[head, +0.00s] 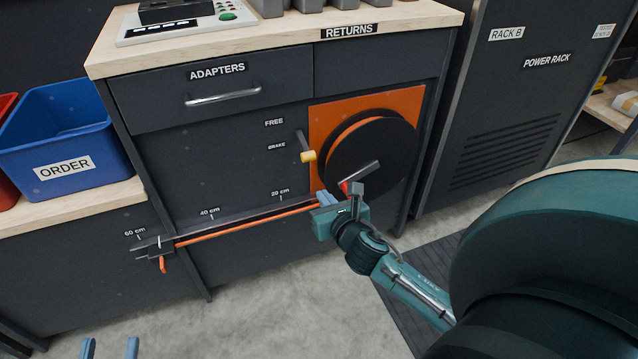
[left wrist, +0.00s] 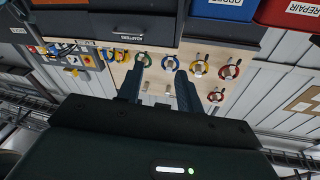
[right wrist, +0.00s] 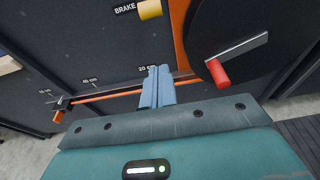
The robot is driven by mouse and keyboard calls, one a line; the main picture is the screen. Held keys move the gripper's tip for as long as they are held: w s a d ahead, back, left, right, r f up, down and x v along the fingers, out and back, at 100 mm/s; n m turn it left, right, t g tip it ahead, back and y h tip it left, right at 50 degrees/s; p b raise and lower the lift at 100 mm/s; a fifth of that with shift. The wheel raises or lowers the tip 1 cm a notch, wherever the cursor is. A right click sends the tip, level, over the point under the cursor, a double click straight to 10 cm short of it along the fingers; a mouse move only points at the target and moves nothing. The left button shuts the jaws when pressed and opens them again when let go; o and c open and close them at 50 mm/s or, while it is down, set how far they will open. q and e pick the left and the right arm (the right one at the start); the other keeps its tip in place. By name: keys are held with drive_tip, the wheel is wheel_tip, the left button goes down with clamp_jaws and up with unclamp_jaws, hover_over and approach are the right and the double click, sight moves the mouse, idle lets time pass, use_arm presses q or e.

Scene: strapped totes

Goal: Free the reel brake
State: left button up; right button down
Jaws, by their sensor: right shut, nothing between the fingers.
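The brake lever's yellow knob (head: 308,156) is beside the BRAKE label, below the FREE label; it also shows at the top of the right wrist view (right wrist: 150,9). The black reel (head: 372,155) sits on an orange panel (head: 322,112). Its crank has a red handle (right wrist: 217,71). My right gripper (head: 325,198) is shut and empty, below the knob and left of the crank handle, apart from the knob. Its closed fingers also show in the right wrist view (right wrist: 158,85). My left gripper (head: 110,348) is open and empty, low at the left, far from the reel.
An orange line (head: 245,222) runs along a rail marked in cm to a dark end block (head: 153,246). An ADAPTERS drawer (head: 215,92) is above. A blue ORDER tote (head: 60,140) stands left. A POWER RACK cabinet (head: 515,100) stands right. The floor in front is clear.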

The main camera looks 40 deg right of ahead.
sight(304, 146)
drive_tip(key=b+x, duration=0.3)
drive_tip(key=x, duration=0.6)
use_arm(q)
drive_tip(key=shift+w+d+r+n+h, duration=0.1)
drive_tip(key=shift+w+d+n+h, duration=0.05)
drive_tip(key=shift+d+n+h, duration=0.2)
use_arm(e)
wheel_tip(304, 146, up, 4)
drive_tip(key=shift+s+f, duration=0.1)
use_arm(q)
drive_tip(key=p, duration=0.3)
drive_tip(key=shift+a+p, duration=0.3)
use_arm(e)
drive_tip(key=shift+s+r+g, duration=0.15)
drive_tip(key=shift+r+g, duration=0.25)
drive_tip(key=shift+r, duration=0.1)
use_arm(q)
drive_tip(key=shift+y, duration=0.55)
